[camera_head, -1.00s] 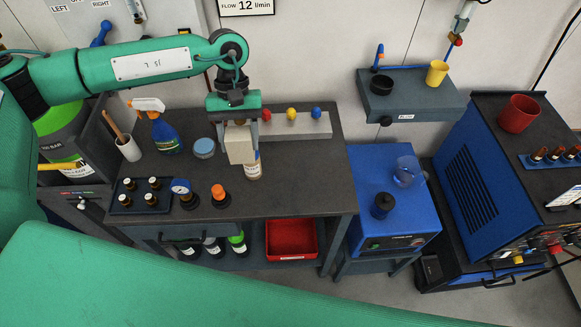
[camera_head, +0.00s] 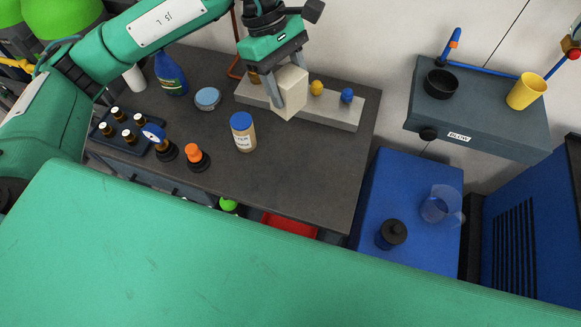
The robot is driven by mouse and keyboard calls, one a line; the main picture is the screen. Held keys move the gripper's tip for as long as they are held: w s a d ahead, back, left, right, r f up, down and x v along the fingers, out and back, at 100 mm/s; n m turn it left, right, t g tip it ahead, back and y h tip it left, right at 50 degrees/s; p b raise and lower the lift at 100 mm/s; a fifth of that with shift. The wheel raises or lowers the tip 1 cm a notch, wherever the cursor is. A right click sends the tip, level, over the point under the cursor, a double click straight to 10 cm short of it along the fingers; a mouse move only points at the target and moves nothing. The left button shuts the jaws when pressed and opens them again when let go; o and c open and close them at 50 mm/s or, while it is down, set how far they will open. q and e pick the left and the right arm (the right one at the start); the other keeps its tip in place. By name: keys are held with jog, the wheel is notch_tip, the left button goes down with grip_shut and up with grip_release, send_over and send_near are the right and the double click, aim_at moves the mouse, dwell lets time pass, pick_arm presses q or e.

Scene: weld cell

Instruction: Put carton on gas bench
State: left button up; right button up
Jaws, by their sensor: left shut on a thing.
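The carton (camera_head: 292,92) is a small cream box. My left gripper (camera_head: 291,94) is shut on it and holds it, slightly tilted, above the bench. The bench (camera_head: 290,175) has a dark grey top and carries bottles; I take it for the gas bench, though no label on it can be read. From this angle the carton covers part of the light grey bar with coloured knobs (camera_head: 344,113). My right gripper is not in view; a large green arm link of mine fills the lower part of the picture.
A blue-capped jar (camera_head: 243,131), an orange-capped bottle (camera_head: 196,157), a gauge (camera_head: 159,142), a tray of small bottles (camera_head: 122,130), a round blue-lidded tin (camera_head: 207,98) and a blue spray bottle (camera_head: 170,74) stand on the bench. Its right front part is bare.

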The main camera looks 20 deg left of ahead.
pick_arm(q)
jog(key=shift+d+f+n+t+b, duration=0.15)
jog(key=shift+n+t+b, duration=0.2)
jog(key=shift+n, duration=0.35)
jog(key=n+b, duration=0.1)
jog(key=r+n+t, duration=0.1)
jog(key=n, duration=0.1)
jog(key=shift+b, duration=0.4)
jog(key=p, duration=0.3)
send_over(290, 156)
notch_tip(290, 156, down, 16)
notch_tip(290, 156, down, 4)
jog(key=shift+s+r, duration=0.1)
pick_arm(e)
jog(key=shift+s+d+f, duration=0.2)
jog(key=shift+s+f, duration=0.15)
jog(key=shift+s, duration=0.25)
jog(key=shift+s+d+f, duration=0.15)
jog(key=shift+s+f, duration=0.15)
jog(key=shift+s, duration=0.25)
pick_arm(q)
jog(key=shift+f, duration=0.2)
jog(key=o, duration=1)
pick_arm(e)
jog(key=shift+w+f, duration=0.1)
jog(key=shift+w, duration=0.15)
